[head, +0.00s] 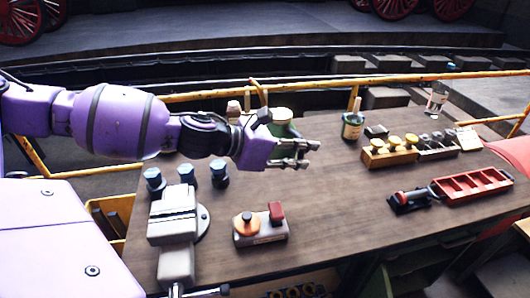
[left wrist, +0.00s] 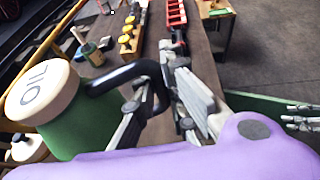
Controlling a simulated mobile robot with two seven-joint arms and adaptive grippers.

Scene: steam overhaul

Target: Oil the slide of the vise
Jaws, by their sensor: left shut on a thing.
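The green oil can (head: 284,128) has a cream lid. In the left wrist view the can (left wrist: 75,130) shows the word OIL on its lid and a black handle (left wrist: 125,74). My left gripper (head: 304,153) is shut on this handle, above the bench, and partly hides the can in the head view. The grey vise (head: 172,222) stands at the bench's front left, left of and nearer than the gripper. Its slide (head: 177,264) points toward me. Jointed grey fingers at the right edge of the left wrist view appear to be my right gripper (left wrist: 300,118); their opening is unclear.
Several dark blue-capped pieces (head: 219,174) stand behind the vise. A block with orange and red knobs (head: 260,228) is right of it. A green bottle (head: 352,125), a wooden holder (head: 390,158) and a red tray (head: 472,186) stand farther right. Mid-bench is clear.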

